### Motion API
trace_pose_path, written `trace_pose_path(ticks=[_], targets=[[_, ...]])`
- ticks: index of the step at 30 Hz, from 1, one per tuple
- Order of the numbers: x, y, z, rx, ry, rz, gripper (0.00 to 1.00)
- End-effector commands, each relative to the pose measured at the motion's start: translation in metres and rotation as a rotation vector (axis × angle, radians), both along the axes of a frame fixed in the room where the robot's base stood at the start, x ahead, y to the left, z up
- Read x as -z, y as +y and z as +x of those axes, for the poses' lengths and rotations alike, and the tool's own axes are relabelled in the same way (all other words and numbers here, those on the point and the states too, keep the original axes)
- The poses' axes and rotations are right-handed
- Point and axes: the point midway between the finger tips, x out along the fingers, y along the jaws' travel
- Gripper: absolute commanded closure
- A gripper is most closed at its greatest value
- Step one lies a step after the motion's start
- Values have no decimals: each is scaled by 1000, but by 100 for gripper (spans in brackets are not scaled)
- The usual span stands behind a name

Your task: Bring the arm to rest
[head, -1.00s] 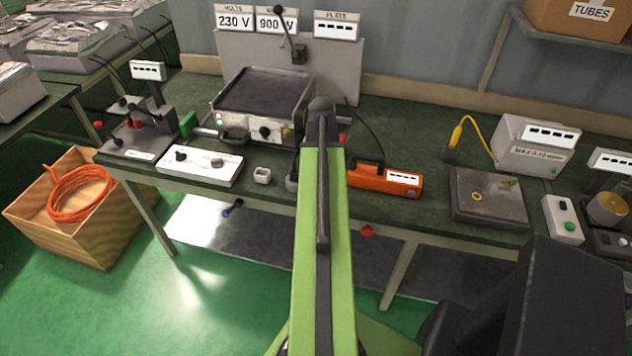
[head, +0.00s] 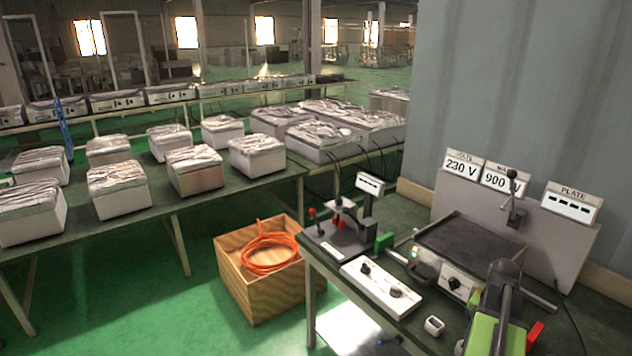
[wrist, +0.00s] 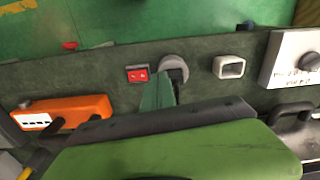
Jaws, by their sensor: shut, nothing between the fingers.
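My gripper (wrist: 162,84) shows in the wrist view. Its fingers sit together at the middle of the dark rail, with nothing between them. It is over the green bench top (wrist: 95,65); its height above the bench is hard to tell. Near its fingertips lie a round grey thing (wrist: 172,61) and a red switch (wrist: 138,74). In the head view only part of my green and black arm shows at the lower right, and my gripper is hidden there.
An orange tool (wrist: 65,112) lies on the other side. A wooden crate with orange hose (head: 268,254) stands on the floor. Open green floor lies left.

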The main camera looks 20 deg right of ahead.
Motion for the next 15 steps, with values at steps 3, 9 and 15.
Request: trace_pose_path(ticks=[3, 9, 15], targets=[[0, 77, 74, -182, 0, 0, 100], [-1, 233, 156, -502, 0, -1, 100], [-1, 392, 180, -845, -1, -1, 100]])
